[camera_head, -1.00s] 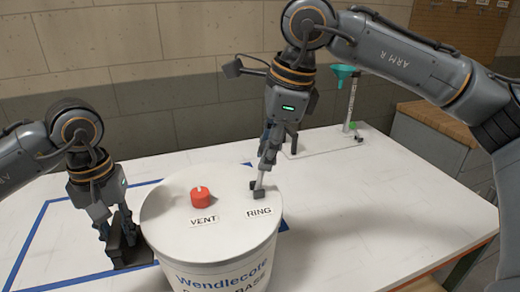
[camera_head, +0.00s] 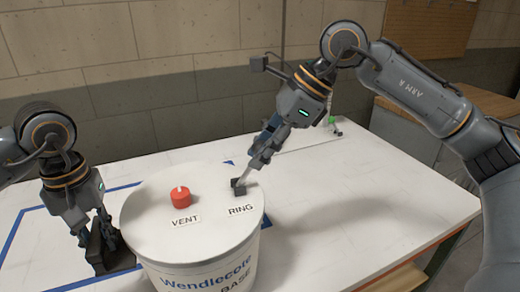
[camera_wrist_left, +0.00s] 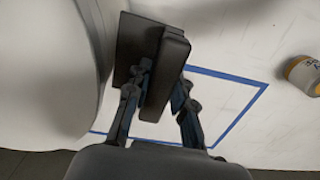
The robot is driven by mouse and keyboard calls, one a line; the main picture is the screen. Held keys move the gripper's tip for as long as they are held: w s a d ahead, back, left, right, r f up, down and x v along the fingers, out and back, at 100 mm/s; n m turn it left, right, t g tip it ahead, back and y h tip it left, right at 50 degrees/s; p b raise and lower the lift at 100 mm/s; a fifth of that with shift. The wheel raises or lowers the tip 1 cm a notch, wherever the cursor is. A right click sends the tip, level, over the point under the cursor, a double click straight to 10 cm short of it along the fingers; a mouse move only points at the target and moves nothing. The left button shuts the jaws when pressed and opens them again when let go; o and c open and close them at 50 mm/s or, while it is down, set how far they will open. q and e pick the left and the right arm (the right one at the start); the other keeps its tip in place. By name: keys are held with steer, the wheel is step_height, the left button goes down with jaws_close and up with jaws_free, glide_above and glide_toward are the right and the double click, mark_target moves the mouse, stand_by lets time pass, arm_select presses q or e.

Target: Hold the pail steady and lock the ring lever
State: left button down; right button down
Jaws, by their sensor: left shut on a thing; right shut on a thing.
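The white pail (camera_head: 205,255) stands on the table, with a red VENT knob (camera_head: 181,197) and a RING label on its lid. The ring lever (camera_head: 245,178) is a light rod rising from a dark base on the lid, leaning right. My right gripper (camera_head: 256,162) is shut on its upper end; the fingers hide part of it. My left gripper (camera_head: 98,238) is shut on a dark upright block (camera_head: 112,257) beside the pail's left side. The left wrist view shows this block (camera_wrist_left: 168,70) between the fingers, with the pail (camera_wrist_left: 45,70) close at left.
A blue tape outline (camera_wrist_left: 225,130) marks the white table around the pail's left side. A stand with a green part (camera_head: 332,121) is mostly hidden behind my right arm. The table right of the pail is clear.

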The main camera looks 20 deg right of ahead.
arm_select(q)
steer(key=shift+a+f, duration=0.1)
steer(key=shift+a, duration=0.05)
arm_select(e)
steer(key=shift+w+d+r, duration=0.1)
steer(key=c, duration=1)
jaws_free()
steer(key=shift+c, duration=0.2)
steer(key=v, duration=1.2)
arm_select(q)
steer(key=c, duration=1.1)
jaws_free()
steer(key=shift+o, duration=0.2)
